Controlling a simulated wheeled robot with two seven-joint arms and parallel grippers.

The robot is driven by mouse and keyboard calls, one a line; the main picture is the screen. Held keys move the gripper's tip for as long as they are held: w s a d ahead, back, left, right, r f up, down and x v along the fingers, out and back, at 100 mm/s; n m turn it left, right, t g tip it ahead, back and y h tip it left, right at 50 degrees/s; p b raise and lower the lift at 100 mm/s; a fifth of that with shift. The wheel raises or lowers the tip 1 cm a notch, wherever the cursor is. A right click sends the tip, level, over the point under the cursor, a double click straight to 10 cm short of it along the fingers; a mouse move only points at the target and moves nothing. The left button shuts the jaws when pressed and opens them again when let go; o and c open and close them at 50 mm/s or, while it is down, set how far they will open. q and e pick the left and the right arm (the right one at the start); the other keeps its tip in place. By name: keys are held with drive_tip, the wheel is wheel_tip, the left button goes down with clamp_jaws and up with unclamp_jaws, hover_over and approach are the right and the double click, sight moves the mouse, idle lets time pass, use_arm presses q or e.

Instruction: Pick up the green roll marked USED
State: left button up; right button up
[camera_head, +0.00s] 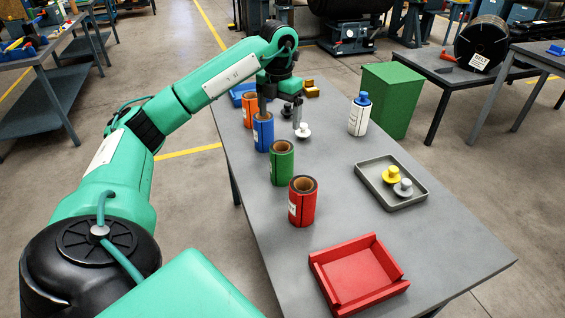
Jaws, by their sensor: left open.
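The green roll (284,168) stands upright on the grey table (345,205), between the blue roll (263,138) and the red roll (302,208). A white label shows at its left edge, but I cannot read its writing. My left gripper (280,112) is open and empty, pointing down behind the green roll. One finger shows near the blue roll's top and the other to its right; I cannot tell whether either touches the blue roll. My right gripper is not in view.
An orange roll (249,110) stands beyond the blue one. A white bottle with blue cap (358,118), a grey tray (412,201) with yellow and grey knobbed pieces, and a red tray (350,270) stand on the table. A white knobbed piece (303,132) is near the gripper.

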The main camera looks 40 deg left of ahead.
use_arm(q)
wheel_tip(320, 180, down, 11)
drive_tip(key=shift+r+b, duration=0.1)
drive_tip(key=shift+b, duration=0.4)
drive_tip(key=f, duration=0.5)
drive_tip(key=shift+w+d, duration=0.1)
drive_tip(key=shift+w, duration=0.25)
drive_tip(key=shift+c, duration=0.9)
drive_tip(key=c, duration=1.1)
drive_tip(key=shift+c, duration=0.5)
drive_tip(key=shift+r, duration=0.7)
wheel_tip(320, 180, up, 19)
drive_tip(key=p, duration=0.2)
hover_over(280, 145)
drive_tip(key=s+d, duration=0.1)
drive_tip(key=d, duration=0.1)
drive_tip(key=shift+a+f, duration=0.15)
drive_tip(key=shift+a, duration=0.05)
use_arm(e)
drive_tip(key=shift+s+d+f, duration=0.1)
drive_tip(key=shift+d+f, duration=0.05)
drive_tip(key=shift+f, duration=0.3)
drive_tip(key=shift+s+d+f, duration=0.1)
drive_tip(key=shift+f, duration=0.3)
